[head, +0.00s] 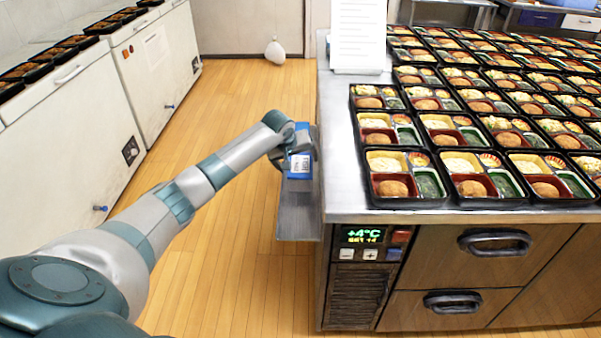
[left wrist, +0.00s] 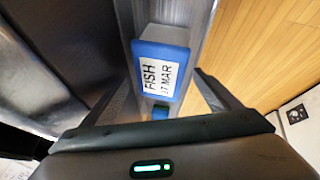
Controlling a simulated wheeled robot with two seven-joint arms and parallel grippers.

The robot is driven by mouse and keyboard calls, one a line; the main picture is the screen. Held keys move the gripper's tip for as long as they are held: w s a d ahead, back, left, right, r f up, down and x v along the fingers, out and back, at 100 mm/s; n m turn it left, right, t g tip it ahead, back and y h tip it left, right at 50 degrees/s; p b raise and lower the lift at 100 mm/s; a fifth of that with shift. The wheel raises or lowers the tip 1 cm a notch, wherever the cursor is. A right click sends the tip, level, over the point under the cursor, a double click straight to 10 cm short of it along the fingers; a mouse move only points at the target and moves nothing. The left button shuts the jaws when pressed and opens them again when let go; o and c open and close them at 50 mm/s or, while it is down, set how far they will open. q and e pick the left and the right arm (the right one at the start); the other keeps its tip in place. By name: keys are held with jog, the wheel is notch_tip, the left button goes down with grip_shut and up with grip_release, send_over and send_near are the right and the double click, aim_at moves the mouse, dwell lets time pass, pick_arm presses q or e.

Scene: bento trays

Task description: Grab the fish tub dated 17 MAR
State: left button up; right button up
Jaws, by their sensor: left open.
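The fish tub (left wrist: 160,67) is a whitish box with a blue lid; its white label reads FISH and what looks like 17 MAR. In the head view the tub (head: 300,163) is on the narrow metal side shelf (head: 298,215) at the counter's left end. My left gripper (head: 291,150) is at the tub, and its far side is partly hidden by the arm. In the left wrist view its open fingers (left wrist: 163,74) reach toward the tub from either side; I cannot tell if they touch it. My right gripper is in neither view.
A small blue piece (left wrist: 160,113) shows just below the tub in the left wrist view. The steel counter (head: 345,190) holds many bento trays (head: 405,203) and an upright white sheet (head: 357,35). White cabinets (head: 60,150) line the left; wooden floor lies between.

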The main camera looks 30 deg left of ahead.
aim_at(300, 166)
pick_arm(q)
jog(key=shift+x, duration=2)
jog(key=shift+s, duration=0.1)
jog(key=shift+c, duration=0.6)
jog(key=c, duration=1)
